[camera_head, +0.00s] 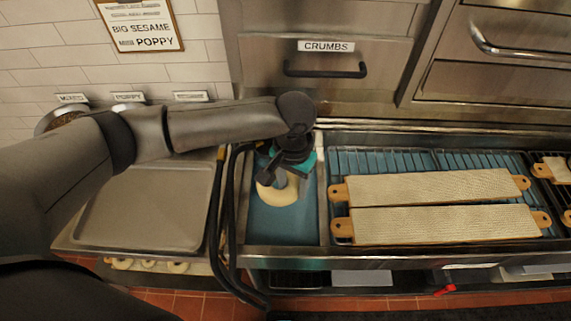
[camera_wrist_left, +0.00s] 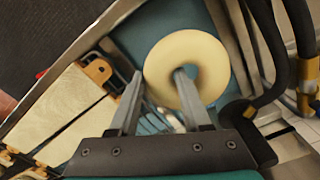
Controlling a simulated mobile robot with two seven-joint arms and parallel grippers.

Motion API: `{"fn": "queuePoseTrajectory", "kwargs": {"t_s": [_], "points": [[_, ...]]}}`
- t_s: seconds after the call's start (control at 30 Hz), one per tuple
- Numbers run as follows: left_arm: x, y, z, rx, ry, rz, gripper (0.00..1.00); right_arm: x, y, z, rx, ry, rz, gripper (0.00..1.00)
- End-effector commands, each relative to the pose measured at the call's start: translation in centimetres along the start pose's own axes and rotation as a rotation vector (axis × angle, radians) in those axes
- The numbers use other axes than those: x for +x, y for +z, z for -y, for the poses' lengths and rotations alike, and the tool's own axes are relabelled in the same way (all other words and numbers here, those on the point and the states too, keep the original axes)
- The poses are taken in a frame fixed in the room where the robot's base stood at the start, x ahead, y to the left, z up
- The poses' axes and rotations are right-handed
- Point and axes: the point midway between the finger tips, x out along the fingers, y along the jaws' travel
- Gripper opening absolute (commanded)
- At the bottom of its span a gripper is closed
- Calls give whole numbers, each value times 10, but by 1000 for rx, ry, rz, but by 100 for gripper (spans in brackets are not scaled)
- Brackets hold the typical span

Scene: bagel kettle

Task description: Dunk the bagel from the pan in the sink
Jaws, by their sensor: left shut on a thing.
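The bagel (camera_head: 277,193) is a pale ring, and it also shows in the left wrist view (camera_wrist_left: 205,55). My left gripper (camera_head: 285,179) is shut on one side of it, with one finger in the hole and the other at the outer edge, as the left wrist view (camera_wrist_left: 160,78) shows. The bagel is over the narrow blue sink section (camera_head: 285,226); I cannot tell whether it touches the surface. The grey pan (camera_head: 145,207) at the left looks empty on top. My right gripper is not in view.
Black hoses (camera_head: 218,215) run along the left side of the sink. Two long boards (camera_head: 430,187) (camera_head: 440,224) lie on a wire rack to the right. A steel drawer labelled CRUMBS (camera_head: 325,75) stands behind. Several bagels (camera_head: 148,264) show below the pan.

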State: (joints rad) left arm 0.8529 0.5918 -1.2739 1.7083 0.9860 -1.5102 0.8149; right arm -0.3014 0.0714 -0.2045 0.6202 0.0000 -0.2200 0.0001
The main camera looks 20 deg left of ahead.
Motion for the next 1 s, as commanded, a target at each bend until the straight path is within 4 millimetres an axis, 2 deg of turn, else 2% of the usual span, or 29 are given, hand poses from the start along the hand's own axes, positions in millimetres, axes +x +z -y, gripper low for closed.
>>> {"fn": "queuePoseTrajectory", "kwargs": {"t_s": [0.03, 0.1, 0.23, 0.4, 0.57, 1.0], "points": [[-4, 1, -3, 17, -1, 3, 0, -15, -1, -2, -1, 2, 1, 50], [0, 2, -5, 40, -5, 2, 0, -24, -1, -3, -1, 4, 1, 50], [7, 4, -8, 74, -10, 0, 0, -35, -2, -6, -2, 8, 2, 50], [13, 5, -10, 97, -13, -1, 0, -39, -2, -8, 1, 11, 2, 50], [24, 5, -10, 100, -13, -3, 0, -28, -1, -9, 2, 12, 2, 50], [66, 5, -9, 100, -14, -3, 0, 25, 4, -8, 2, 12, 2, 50]]}}
